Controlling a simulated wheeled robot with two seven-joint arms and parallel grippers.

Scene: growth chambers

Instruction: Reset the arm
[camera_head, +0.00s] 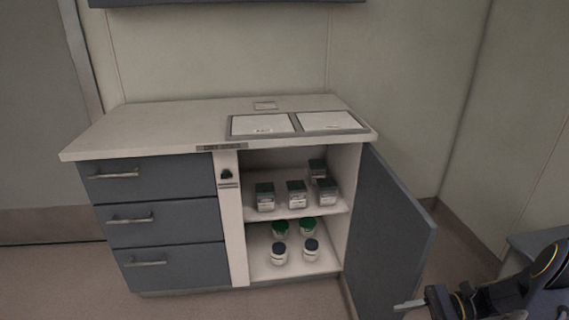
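My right arm comes in from the lower right corner. Its gripper (410,305) is at the bottom edge of the view, in front of the lower part of the open cabinet door (389,235). I cannot tell whether it touches the door. Its pale fingertips are small and seen edge-on, so the gap between them is unclear. Nothing shows in them. My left gripper is not in view.
The cabinet's open bay has two levels. Several dark-lidded square containers (297,195) stand on its shelf (283,212), with several round jars (279,253) below. Closed drawers (160,222) are at left. The countertop (165,125) holds two framed panels (262,124).

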